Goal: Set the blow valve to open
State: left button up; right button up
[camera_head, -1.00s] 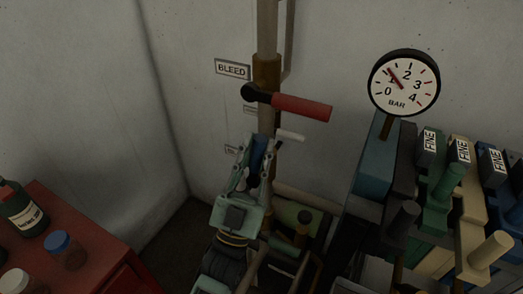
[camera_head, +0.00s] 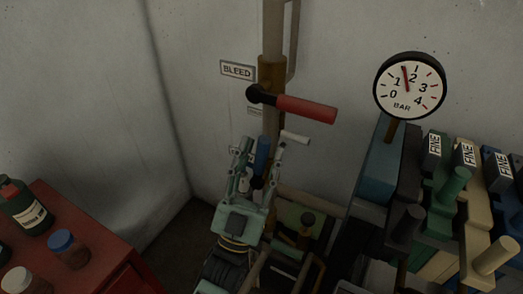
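My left gripper (camera_head: 261,148) reaches up from the bottom, pale green, below a red-handled lever. Its fingers are spread, with a blue handle (camera_head: 263,153) showing between them and gaps visible at its sides. A black knob end (camera_head: 257,183) shows at the foot of the blue handle. The red handle (camera_head: 305,108) points right from a black hub on the vertical pipe, by the BLEED sign (camera_head: 237,69). A white handle (camera_head: 294,137) sticks out right, lower down. I cannot read which handle is the blow valve. My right gripper is not in view.
A pressure gauge (camera_head: 409,86) reads about 1.5 bar. Coloured levers marked FINE, one of them green (camera_head: 454,184), crowd the right. A red cabinet (camera_head: 98,240) with bottles and jars stands at the left. Bare wall lies between cabinet and pipe.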

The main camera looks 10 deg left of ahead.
pick_arm(q)
jog(key=v, duration=1.1)
jog(key=shift+w+f, duration=0.1)
